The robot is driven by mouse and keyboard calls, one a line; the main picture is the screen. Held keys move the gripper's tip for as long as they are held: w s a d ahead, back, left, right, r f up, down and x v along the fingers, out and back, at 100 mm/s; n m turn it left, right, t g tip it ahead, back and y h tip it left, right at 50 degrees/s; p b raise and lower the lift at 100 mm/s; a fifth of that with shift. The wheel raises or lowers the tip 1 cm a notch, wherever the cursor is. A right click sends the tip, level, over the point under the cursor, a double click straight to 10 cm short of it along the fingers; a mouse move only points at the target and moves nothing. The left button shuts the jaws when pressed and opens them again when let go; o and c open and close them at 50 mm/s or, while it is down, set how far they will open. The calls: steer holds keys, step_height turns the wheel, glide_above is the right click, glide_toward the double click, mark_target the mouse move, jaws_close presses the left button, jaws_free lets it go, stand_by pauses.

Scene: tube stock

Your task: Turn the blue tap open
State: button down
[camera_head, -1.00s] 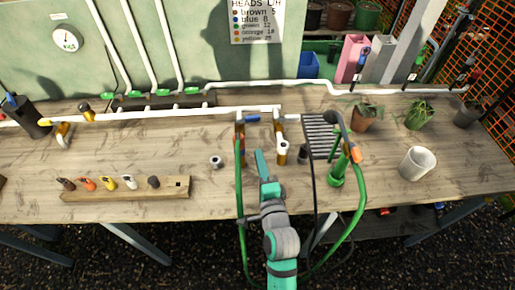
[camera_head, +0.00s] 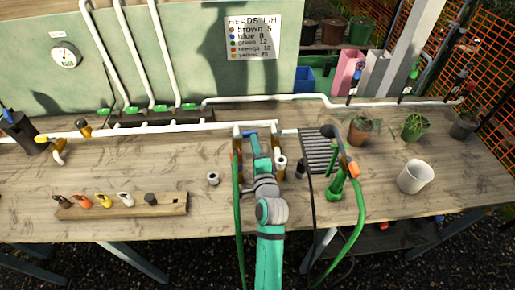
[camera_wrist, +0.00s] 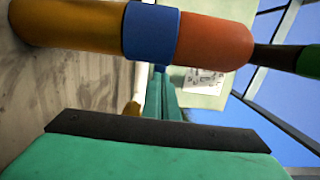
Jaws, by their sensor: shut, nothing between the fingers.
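The blue tap (camera_head: 250,133) sits on the white pipework at the middle of the bench, with its lever across the picture in the head view. In the wrist view a brass body with a blue collar (camera_wrist: 151,32) and an orange-red connector (camera_wrist: 212,42) runs across the top, large and close. My gripper (camera_head: 255,143) is shut and empty. Its tip is just in front of the blue lever, partly overlapping it in the head view. I cannot tell whether they touch. A green finger with a dark edge (camera_wrist: 160,134) fills the bottom of the wrist view.
A green hose (camera_head: 236,190) hangs beside my arm on the left. A second tap (camera_head: 281,163) and a dark hose (camera_head: 306,185) stand close on the right. A wooden rack (camera_head: 122,207) lies left.

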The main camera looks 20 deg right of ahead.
steer(key=shift+w+a, duration=0.15)
steer(key=shift+a, duration=0.3)
steer(key=shift+d, duration=0.2)
